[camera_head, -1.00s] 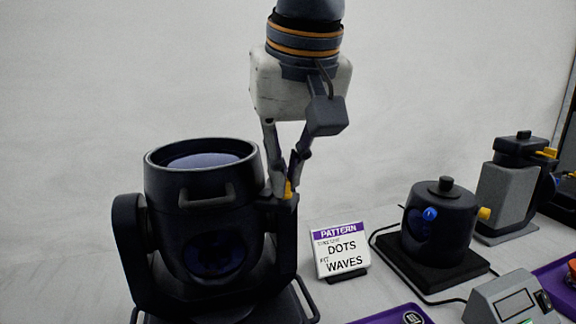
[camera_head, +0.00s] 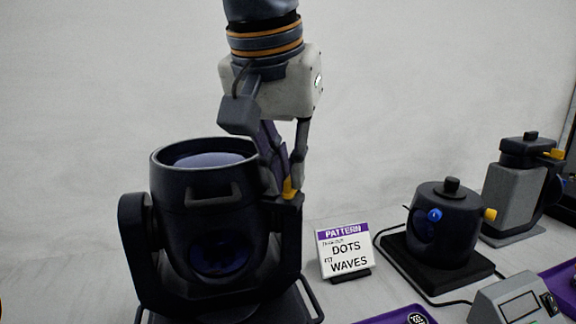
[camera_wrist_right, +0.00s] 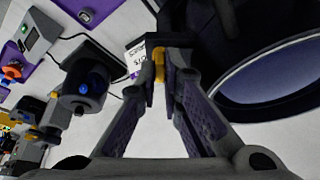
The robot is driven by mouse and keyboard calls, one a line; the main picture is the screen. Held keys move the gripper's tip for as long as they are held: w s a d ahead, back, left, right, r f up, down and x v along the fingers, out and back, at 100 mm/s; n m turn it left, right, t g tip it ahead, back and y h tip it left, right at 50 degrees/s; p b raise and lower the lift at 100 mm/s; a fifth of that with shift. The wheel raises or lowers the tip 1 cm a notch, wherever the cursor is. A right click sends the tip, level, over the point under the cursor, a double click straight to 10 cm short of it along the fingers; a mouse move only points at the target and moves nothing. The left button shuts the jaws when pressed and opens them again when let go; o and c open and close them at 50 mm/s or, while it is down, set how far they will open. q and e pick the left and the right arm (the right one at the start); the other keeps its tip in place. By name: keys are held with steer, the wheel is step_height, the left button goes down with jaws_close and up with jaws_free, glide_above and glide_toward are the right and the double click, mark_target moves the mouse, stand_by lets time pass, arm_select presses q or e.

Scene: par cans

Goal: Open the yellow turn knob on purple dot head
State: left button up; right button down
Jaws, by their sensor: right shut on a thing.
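The large dark moving-head lamp (camera_head: 203,220) stands at the left of the head view, its round top lens facing up. The small yellow turn knob (camera_head: 289,190) sits on top of the right yoke arm of this lamp. My right gripper (camera_head: 287,183) points down from above and is shut on the yellow knob, with a fingertip on each side. In the right wrist view the yellow knob (camera_wrist_right: 181,71) shows between the two fingertips, which partly hide it. I cannot make out a purple dot on the lamp. My left gripper is not in view.
A sign (camera_head: 345,250) reading PATTERN, DOTS, WAVES stands right of the lamp. Further right are a dark can on a black base (camera_head: 445,225), a grey device with yellow parts (camera_head: 515,185) and a grey box with a display (camera_head: 518,303). A purple tray (camera_head: 395,315) lies in front.

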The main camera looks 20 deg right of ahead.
stand_by(0.4)
steer(key=c, duration=1.8)
jaws_free()
steer(key=shift+o, duration=0.2)
steer(key=shift+r, duration=0.1)
steer(key=v, duration=1.2)
steer(key=shift+s, duration=0.1)
